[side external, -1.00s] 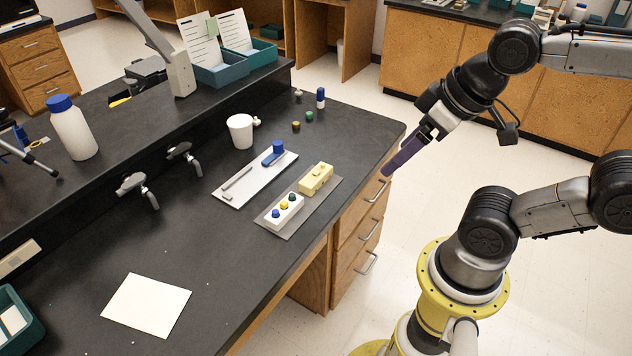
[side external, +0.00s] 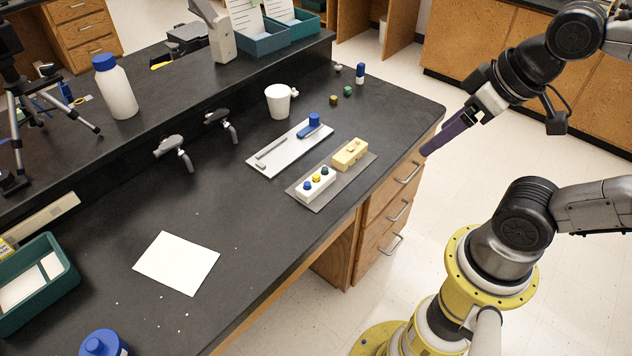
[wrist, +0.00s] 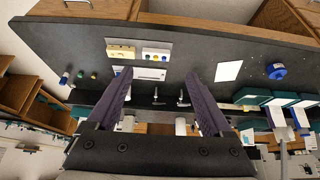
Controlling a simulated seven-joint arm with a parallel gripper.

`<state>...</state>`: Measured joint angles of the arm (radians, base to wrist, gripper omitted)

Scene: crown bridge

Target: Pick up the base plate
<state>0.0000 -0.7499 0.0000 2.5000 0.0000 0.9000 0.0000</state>
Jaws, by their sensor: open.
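My gripper (side external: 432,147) is beyond the bench's right edge, raised and apart from everything on it. In the wrist view its two purple fingers (wrist: 160,76) are spread with nothing between them. A grey flat plate (side external: 341,178) lies on the bench near its front edge. On it sit a white block with blue, yellow and green knobs (side external: 315,186) and a beige block (side external: 350,154). The white block (wrist: 156,51) and beige block (wrist: 121,50) also show in the wrist view. I cannot tell for sure which piece is the base plate.
A white tray (side external: 273,170) with a tool and a blue item lies behind the grey plate. A white cup (side external: 278,103), small bottles and taps (side external: 172,150) stand farther back. A white sheet (side external: 176,263) lies at the front left. The black bench top between is mostly clear.

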